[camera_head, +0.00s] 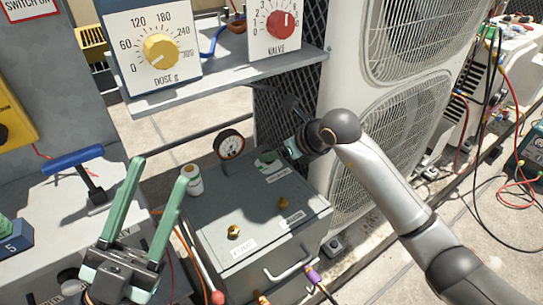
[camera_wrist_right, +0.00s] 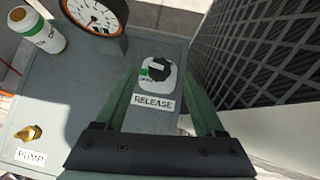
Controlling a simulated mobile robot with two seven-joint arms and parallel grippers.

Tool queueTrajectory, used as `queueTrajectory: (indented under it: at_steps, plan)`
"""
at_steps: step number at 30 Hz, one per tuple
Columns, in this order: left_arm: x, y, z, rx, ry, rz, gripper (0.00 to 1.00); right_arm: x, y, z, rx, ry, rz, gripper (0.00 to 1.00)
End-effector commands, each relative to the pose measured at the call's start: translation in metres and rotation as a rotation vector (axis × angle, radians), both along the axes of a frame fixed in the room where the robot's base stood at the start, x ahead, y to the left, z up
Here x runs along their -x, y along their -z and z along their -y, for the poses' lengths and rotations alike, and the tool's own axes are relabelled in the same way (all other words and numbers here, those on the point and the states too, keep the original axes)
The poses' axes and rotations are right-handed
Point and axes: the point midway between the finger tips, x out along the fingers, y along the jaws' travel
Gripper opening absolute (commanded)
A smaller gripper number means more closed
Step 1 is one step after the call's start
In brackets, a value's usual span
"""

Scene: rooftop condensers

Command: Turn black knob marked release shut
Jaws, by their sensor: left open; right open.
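The black knob (camera_wrist_right: 159,68) sits on a pale base plate with a green mark, above a white label reading RELEASE (camera_wrist_right: 153,103). In the head view the knob (camera_head: 268,157) is small, at the back right of the grey box lid (camera_head: 228,208). My right gripper (camera_wrist_right: 161,82) is open, its green fingers either side of the knob in the wrist view; I cannot tell whether they touch it. In the head view my right gripper (camera_head: 285,150) is beside the knob, largely hidden by its wrist. My left gripper (camera_head: 162,170) is open and empty, left of the box.
A round gauge (camera_head: 229,145) and a white bottle (camera_head: 192,180) stand near the knob. Brass knobs (camera_head: 233,231) sit nearer on the lid. A shelf (camera_head: 220,80) with dials overhangs behind. A fan unit (camera_head: 390,130) stands close on the right.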

Motion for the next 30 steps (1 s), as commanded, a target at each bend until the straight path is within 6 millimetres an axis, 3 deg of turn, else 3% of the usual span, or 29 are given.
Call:
queueTrajectory:
  at_steps: [7,18,30]
  plan:
    - [-0.001,0.009,0.001,0.006,0.009,-0.010,0.50,-0.015,0.020,-0.013,-0.001,-0.001,0.000,0.71]
    - [-0.001,0.010,0.001,0.009,0.010,-0.014,0.50,-0.017,0.023,-0.015,-0.001,-0.001,0.001,0.71]
    - [-0.001,0.010,0.001,0.008,0.009,-0.013,0.50,-0.017,0.023,-0.015,-0.001,-0.001,0.000,0.27]
